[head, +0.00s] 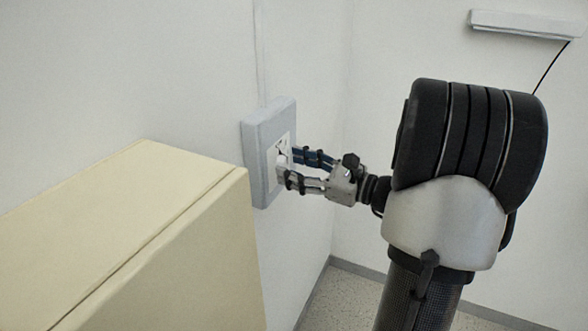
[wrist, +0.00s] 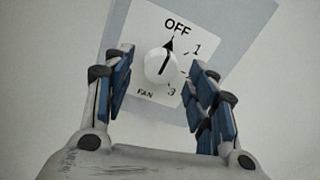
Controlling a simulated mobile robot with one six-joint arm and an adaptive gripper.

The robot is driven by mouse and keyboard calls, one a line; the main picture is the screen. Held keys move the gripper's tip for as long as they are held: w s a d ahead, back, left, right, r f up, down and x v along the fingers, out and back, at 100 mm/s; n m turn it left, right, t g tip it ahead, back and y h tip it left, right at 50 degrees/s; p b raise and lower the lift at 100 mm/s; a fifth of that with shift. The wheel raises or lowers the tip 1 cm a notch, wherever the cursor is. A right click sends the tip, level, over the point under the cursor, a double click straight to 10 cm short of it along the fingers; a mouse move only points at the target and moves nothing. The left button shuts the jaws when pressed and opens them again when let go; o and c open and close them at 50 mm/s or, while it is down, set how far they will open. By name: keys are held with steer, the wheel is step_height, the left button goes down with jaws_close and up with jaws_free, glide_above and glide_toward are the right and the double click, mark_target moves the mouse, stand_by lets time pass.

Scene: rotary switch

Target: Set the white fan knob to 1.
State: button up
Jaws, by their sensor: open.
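The white fan knob (wrist: 161,68) is round with a dark pointer line, on a white plate (wrist: 144,24) marked OFF, 1, 3 and FAN. A black arrow on the plate points up at OFF. The knob's dark line runs nearly upright, towards OFF. Part of the scale on the right is hidden by a finger. My gripper (wrist: 165,80) is open, with one blue-padded finger on each side of the knob; the wrist view shows gaps on both sides. In the head view, my gripper (head: 302,170) is at the plate, and its fingers partly cover the knob.
The plate sits on a grey-blue wall box (head: 257,165). A cream cabinet (head: 150,240) stands to the left, close to the box. A white wall fixture (head: 525,24) with a black cord is at the upper right. Bare floor shows at the bottom.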

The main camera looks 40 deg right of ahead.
steer(key=shift+w+a, duration=0.1)
steer(key=shift+w, duration=0.2)
steer(key=shift+c, duration=0.3)
steer(key=c, duration=1)
